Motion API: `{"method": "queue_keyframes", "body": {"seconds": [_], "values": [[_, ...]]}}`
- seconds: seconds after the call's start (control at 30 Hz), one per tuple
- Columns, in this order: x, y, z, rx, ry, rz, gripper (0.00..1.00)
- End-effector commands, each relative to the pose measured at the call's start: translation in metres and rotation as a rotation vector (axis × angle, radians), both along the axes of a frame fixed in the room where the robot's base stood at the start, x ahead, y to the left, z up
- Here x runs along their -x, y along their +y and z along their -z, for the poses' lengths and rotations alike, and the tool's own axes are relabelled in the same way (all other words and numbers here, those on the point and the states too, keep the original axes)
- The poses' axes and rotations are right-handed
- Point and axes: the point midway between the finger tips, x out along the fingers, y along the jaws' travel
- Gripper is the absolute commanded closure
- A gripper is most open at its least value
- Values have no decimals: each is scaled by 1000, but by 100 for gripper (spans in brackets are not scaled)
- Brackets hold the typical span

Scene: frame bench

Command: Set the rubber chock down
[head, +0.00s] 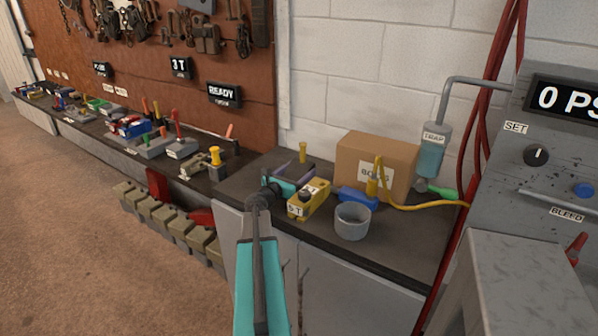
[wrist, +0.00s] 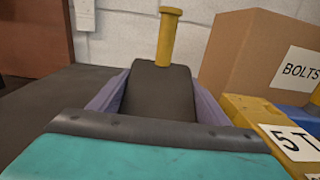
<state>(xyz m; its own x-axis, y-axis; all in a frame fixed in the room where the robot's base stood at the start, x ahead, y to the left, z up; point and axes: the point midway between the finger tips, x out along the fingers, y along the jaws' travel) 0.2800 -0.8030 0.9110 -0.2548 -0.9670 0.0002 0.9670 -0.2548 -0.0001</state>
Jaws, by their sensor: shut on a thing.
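The rubber chock (wrist: 158,92) is a dark block seen in the wrist view. It sits between the two purple fingers of my gripper (wrist: 158,98), which is shut on it. In the head view my gripper (head: 294,173) is low over the left part of the dark bench top (head: 393,240), beside the yellow 5 T block (head: 309,198). The chock is mostly hidden there by my arm and fingers. I cannot tell whether its underside touches the bench.
A yellow peg (wrist: 168,38) stands just behind the chock. The cardboard BOLTS box (head: 350,152) is to the right, with a blue tool (head: 352,196) and grey cup (head: 353,221) in front. A yellow hose (head: 415,206) crosses the right side. Bare bench shows left of my gripper.

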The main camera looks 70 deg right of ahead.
Motion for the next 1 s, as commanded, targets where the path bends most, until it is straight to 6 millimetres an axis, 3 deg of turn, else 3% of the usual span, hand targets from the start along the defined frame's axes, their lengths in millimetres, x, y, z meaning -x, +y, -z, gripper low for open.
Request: {"method": "queue_keyframes", "body": {"seconds": [0.07, 0.1, 0.2, 0.67, 1.0], "values": [[0, 0, 1, 2, 1, 0, 76], [0, 0, 3, 0, 0, 0, 28], [0, 0, 2, 0, 0, 0, 11], [0, 0, -2, 0, 0, -1, 11], [-7, 30, 0, -1, 0, -2, 11]]}}
